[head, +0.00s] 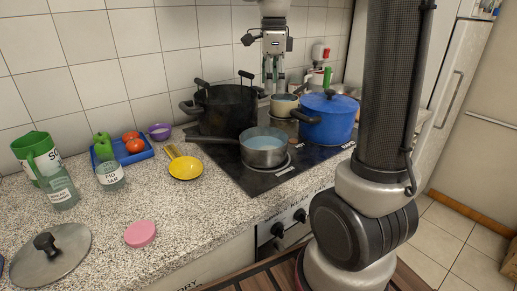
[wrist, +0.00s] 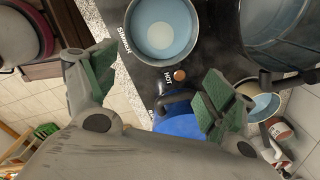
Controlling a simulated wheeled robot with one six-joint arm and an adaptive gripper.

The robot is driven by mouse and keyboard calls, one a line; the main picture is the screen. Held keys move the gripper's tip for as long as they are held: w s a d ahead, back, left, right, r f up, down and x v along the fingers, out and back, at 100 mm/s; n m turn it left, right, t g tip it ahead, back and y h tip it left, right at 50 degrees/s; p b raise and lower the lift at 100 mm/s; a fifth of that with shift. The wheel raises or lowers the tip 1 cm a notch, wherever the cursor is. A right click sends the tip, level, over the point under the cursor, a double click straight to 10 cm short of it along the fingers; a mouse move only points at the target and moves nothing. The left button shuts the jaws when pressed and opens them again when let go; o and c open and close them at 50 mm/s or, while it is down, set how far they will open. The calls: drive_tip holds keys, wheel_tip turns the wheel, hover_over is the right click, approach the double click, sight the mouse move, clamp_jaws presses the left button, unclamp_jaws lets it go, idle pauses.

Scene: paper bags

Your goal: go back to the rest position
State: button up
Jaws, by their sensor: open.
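My gripper (head: 272,78) hangs over the back of the black stove (head: 262,181) in the head view, fingers pointing down. In the wrist view its two green-padded fingers (wrist: 158,88) stand wide apart with nothing between them. Below it are a small cream pot (head: 284,105), a blue lidded pot (head: 327,118) and a large black pot (head: 228,108). A grey saucepan (head: 264,158) with pale blue liquid stands at the stove's front. It also shows at the top of the wrist view (wrist: 166,28).
The granite counter (head: 190,215) holds a blue tray (head: 140,155) with vegetables, a yellow skimmer (head: 185,167), a green-handled jug (head: 45,170), a jar (head: 110,176), a pink disc (head: 140,234) and a glass lid (head: 50,255). Red-topped bottles (head: 318,54) stand behind the blue pot.

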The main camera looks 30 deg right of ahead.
drive_tip(key=shift+r, duration=0.1)
idle(0.3)
drive_tip(key=s+f+n+t, duration=0.3)
drive_tip(key=s+n+t, duration=0.1)
drive_tip(key=s+n, duration=1.7)
drive_tip(key=shift+s+d+n, duration=0.25)
drive_tip(key=shift+d+n, duration=0.15)
drive_tip(key=shift+n, duration=0.4)
